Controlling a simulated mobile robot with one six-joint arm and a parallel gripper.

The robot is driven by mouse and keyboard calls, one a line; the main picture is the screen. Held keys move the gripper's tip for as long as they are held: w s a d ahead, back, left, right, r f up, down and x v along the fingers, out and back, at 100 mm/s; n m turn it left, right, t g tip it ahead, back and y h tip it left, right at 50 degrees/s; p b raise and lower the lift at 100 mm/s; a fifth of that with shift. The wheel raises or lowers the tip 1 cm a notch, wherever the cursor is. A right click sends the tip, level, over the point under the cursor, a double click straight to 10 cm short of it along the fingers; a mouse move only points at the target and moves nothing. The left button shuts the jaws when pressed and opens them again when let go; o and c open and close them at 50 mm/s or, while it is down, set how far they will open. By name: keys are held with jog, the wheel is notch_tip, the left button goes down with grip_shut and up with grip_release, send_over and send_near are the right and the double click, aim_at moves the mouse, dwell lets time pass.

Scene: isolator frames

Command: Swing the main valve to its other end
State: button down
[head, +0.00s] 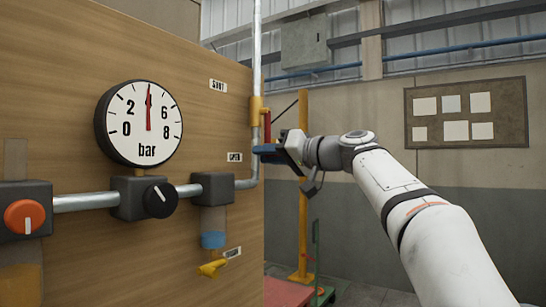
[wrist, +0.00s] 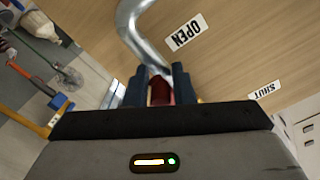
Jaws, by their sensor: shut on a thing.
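The main valve's red handle (head: 267,126) shows beside the vertical pipe at the panel's right edge, just under a yellow fitting (head: 257,106). My gripper (head: 268,149) is shut on this handle at about the height of the OPEN label (head: 235,157). The SHUT label (head: 218,86) is higher on the panel. In the wrist view the red handle (wrist: 160,91) sits between the two dark blue fingers (wrist: 158,88), its gripped part largely hidden. The OPEN label (wrist: 186,32) and the SHUT label (wrist: 264,90) also show there.
The wooden panel (head: 60,90) carries a bar gauge (head: 138,123) with its needle near 4, an orange knob (head: 24,217), a black knob (head: 158,200) and a small yellow lever (head: 212,268). A yellow post (head: 303,220) stands behind my gripper.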

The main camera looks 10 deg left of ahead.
jog(key=shift+s+d+r, duration=0.1)
jog(key=shift+r, duration=0.3)
jog(key=c, duration=1.6)
grip_release()
jog(key=shift+c, duration=0.2)
jog(key=shift+o, duration=1.4)
jog(key=shift+d, duration=0.1)
jog(key=shift+f, duration=0.2)
jog(key=v, duration=0.7)
jog(key=shift+s+d+b, duration=0.15)
jog(key=shift+d+b, duration=0.15)
jog(key=shift+b, duration=0.05)
jog(key=shift+p, duration=0.3)
